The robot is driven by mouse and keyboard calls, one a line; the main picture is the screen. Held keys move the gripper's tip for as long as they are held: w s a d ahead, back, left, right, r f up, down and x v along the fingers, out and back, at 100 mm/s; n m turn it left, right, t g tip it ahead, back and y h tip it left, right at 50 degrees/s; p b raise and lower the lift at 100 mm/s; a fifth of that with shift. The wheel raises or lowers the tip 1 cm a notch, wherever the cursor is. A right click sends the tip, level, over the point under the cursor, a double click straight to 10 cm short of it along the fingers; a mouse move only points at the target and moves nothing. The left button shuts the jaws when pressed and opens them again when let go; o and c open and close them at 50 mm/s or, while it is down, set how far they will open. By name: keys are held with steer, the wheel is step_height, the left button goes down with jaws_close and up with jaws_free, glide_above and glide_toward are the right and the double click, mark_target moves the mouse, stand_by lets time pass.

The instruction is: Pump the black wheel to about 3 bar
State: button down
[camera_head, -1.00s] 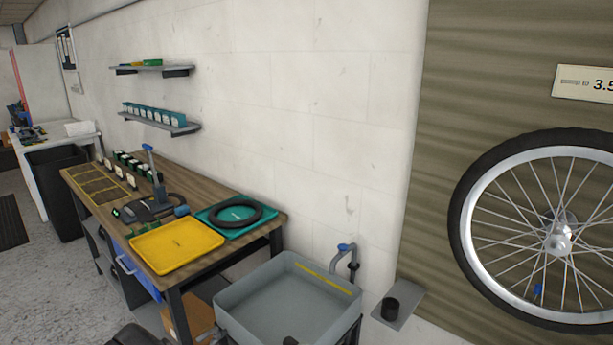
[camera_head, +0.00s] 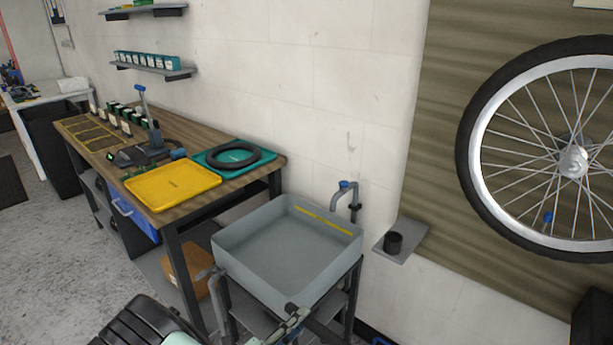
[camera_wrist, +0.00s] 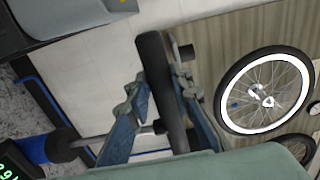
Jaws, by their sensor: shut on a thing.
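My gripper (camera_wrist: 160,85) is shut on a black bar-shaped handle (camera_wrist: 152,55) in the wrist view. A silver rod (camera_wrist: 100,137) runs left from the handle to a blue collar (camera_wrist: 38,149); they look like parts of a pump. A dark display with green digits (camera_wrist: 8,165) is cut off at the lower left corner; I cannot read it fully. A wheel with black tyre, silver rim and blue valve cap (camera_head: 478,185) hangs on the wooden panel at the right; it also shows in the wrist view (camera_wrist: 226,84).
A grey sink basin (camera_head: 222,262) stands in the middle. Left of it is a workbench (camera_head: 85,131) with a yellow tray (camera_head: 172,185), a teal tray (camera_head: 207,160) and a blue-handled device (camera_head: 150,135). A small shelf (camera_head: 413,238) holds a black cup. Part of another wheel (camera_wrist: 300,147) shows lower right.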

step_height(320, 180, down, 13)
steer(key=b, duration=0.9)
steer(key=c, duration=1.4)
jaws_free()
steer(key=shift+r+p, duration=0.35)
steer(key=shift+r, duration=0.15)
steer(key=shift+o, duration=0.2)
steer(key=b+v, duration=0.1)
steer(key=v, duration=0.8)
steer(key=shift+w+r, duration=0.1)
